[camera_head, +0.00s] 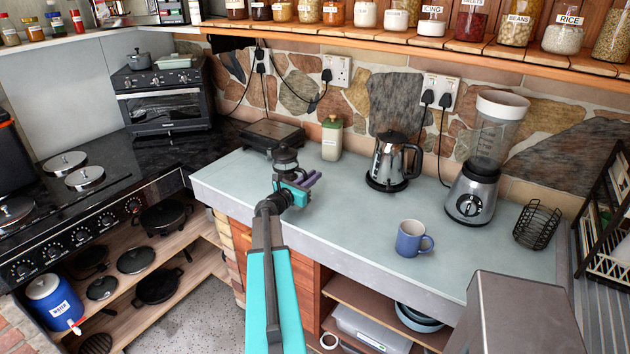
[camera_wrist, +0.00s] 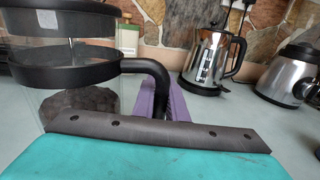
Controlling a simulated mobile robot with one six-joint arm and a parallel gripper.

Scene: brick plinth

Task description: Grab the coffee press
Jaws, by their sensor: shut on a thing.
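The coffee press (camera_head: 285,158) is a clear glass jug with black bands and a black handle, at the left part of the grey counter. In the wrist view the coffee press (camera_wrist: 80,75) fills the left side, roughly upright, with dark stuff low in the glass. My gripper (camera_head: 303,183), with purple fingers, is shut on its black handle. In the wrist view the purple finger (camera_wrist: 177,100) stands beside the handle. The gripper hides the press's lower part in the head view, and I cannot tell whether its base touches the counter.
A black sandwich grill (camera_head: 272,135) and a green-capped bottle (camera_head: 331,140) stand behind. A steel kettle (camera_head: 388,160), a blender (camera_head: 472,190), a blue mug (camera_head: 410,240) and a wire basket (camera_head: 537,226) stand to the right. The counter (camera_head: 345,205) is clear between gripper and mug.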

